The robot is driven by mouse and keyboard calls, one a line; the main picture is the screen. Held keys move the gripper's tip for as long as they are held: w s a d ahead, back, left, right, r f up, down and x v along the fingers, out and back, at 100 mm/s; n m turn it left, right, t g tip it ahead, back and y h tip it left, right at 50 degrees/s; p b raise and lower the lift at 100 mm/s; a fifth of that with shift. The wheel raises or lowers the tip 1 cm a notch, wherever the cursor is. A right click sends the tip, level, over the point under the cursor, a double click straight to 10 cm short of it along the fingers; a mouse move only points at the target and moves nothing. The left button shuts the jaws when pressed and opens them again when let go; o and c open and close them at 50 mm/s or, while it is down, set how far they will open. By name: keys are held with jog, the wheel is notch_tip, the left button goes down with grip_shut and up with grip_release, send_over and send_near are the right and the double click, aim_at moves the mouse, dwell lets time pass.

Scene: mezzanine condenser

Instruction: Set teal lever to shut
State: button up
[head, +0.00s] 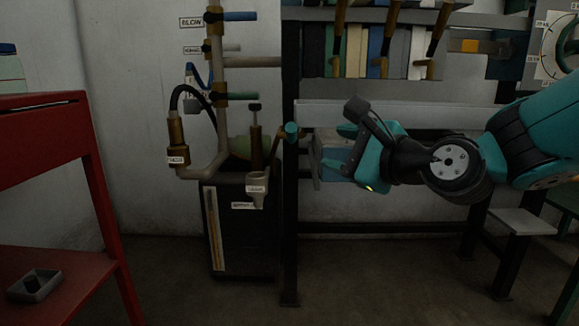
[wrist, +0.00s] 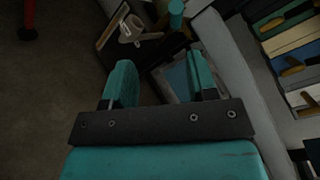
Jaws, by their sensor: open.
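A teal lever end (head: 291,131) shows on a brass fitting beside the dark post, left of my gripper. It seems to point toward the head camera, so its exact angle is hard to tell. A teal piece, probably the same lever, shows at the top of the wrist view (wrist: 176,9), beyond my fingers. My gripper (head: 338,148) points left, open and apart from the lever. Its two teal fingers (wrist: 160,72) are spread with nothing held between them.
Blue (head: 240,16) and green (head: 243,97) levers sit on the vertical pipe at left. A dark tank (head: 230,235) stands below. A blue-grey box (head: 331,158) is behind my gripper. A red stand (head: 45,140) is at far left. The middle floor is clear.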

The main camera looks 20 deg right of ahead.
aim_at(296, 131)
jog(key=w+a+p, duration=0.1)
jog(key=w+p, duration=0.2)
jog(key=w, duration=0.2)
jog(key=w+a+m+p, duration=0.1)
jog(key=w+p, duration=0.2)
jog(key=w, duration=0.3)
jog(key=w+a+m+t+h+p, duration=0.1)
jog(key=w+p, duration=0.3)
jog(key=w, duration=0.2)
jog(key=shift+w+a, duration=0.1)
jog(key=shift+a, duration=0.2)
grip_shut()
